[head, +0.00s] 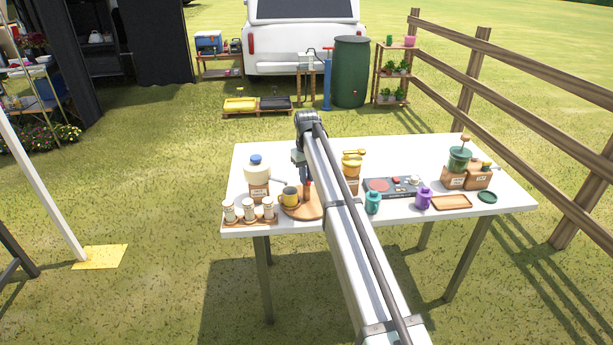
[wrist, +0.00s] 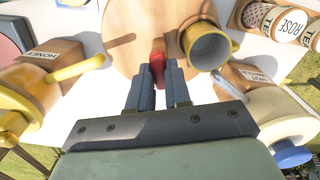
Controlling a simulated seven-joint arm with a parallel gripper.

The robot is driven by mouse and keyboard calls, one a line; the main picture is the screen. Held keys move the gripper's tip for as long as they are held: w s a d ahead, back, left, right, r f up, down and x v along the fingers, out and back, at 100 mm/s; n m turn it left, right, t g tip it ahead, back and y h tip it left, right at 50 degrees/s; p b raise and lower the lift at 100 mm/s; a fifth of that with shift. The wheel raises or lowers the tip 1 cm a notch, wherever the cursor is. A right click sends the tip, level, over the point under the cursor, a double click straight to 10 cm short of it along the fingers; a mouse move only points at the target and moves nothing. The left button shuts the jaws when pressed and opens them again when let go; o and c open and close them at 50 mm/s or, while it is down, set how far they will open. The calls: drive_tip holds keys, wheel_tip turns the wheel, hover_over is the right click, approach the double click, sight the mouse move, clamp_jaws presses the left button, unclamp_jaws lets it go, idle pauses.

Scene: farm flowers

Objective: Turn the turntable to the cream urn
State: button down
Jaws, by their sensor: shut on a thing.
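The round wooden turntable (head: 304,212) is at the left front of the white table. It also shows in the wrist view (wrist: 128,42), with a red upright peg (wrist: 159,52) on it. My gripper (wrist: 162,72) is shut on the peg; its fingers hide part of it. A yellow mug (head: 290,196) with a grey inside (wrist: 211,48) stands on the turntable, on the cream urn's side. The cream urn (head: 257,172), on a wooden stand labelled hot water, is left of the turntable. Its tap area (wrist: 228,86) is close to the mug; I cannot tell whether it is directly above.
A yellow honey urn (head: 352,165) stands to the right, partly behind my arm. A rack of white jars (head: 249,212) is at the front left edge. A teal jar (head: 372,203), a purple jar (head: 424,199) and a green urn (head: 459,160) stand farther right.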

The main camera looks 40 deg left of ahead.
drive_tip(key=shift+m, duration=2.1)
drive_tip(key=c, duration=1.1)
unclamp_jaws()
drive_tip(key=shift+o, duration=0.2)
wheel_tip(320, 180, up, 14)
drive_tip(key=shift+w, duration=0.1)
